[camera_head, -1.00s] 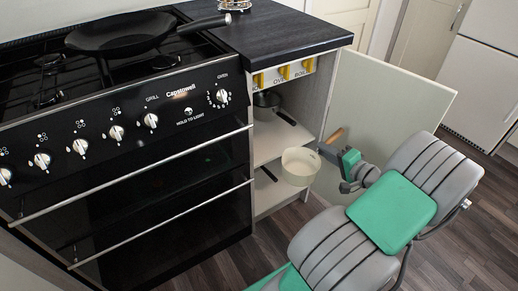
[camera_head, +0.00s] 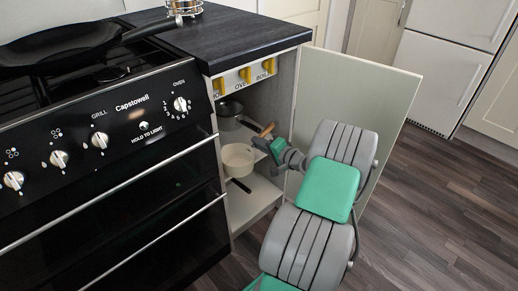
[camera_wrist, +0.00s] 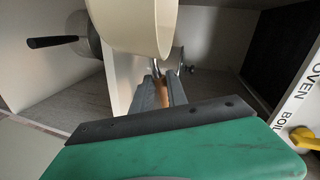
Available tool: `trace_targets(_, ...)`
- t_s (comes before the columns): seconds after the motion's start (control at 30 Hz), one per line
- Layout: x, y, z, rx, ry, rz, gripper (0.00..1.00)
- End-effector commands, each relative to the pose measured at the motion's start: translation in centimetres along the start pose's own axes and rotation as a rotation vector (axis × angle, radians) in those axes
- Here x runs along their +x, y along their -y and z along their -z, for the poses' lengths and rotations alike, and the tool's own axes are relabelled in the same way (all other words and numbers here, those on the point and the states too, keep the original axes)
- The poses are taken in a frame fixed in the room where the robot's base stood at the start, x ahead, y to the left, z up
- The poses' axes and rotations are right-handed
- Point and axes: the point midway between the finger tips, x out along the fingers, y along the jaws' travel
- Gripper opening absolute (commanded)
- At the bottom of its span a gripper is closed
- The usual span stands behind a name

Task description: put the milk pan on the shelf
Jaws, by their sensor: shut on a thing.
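The milk pan (camera_head: 238,158) is a cream round pan with a wooden handle. It is at the front opening of the low cupboard, roughly level with the middle shelf (camera_head: 232,138). My gripper (camera_head: 271,144) is shut on its handle. In the wrist view, the wooden handle (camera_wrist: 163,94) lies between my gripper's fingers (camera_wrist: 160,92), and the pan's cream wall (camera_wrist: 130,25) fills the top centre. Whether the pan touches the shelf cannot be told. It hides part of the cupboard's inside.
A dark saucepan (camera_head: 228,113) stands inside the cupboard above the milk pan. A black handle (camera_head: 240,185) shows lower down. The cupboard door (camera_head: 345,110) is open on the right. The oven (camera_head: 110,200) adjoins on the left, with the worktop (camera_head: 220,38) above.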

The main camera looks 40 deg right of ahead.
Motion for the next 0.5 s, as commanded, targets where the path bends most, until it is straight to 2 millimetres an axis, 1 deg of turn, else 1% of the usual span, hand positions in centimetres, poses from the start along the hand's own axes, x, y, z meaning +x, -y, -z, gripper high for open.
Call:
trace_targets(0.03, 0.68, -0.66, -0.26, 0.000, 0.002, 0.002, 0.00)
trace_targets(0.07, 0.79, -0.65, -0.21, 0.001, 0.000, 0.002, 0.00)
trace_targets(0.23, 0.68, -0.46, -0.06, 0.001, -0.002, 0.001, 0.00)
trace_targets(0.33, 0.73, -0.71, -0.14, 0.002, -0.002, 0.001, 0.00)
trace_targets(0.37, 0.73, -0.81, -0.17, 0.002, -0.001, -0.001, 0.19)
trace_targets(0.5, 0.69, -0.73, -0.14, 0.002, -0.001, -0.001, 0.31)
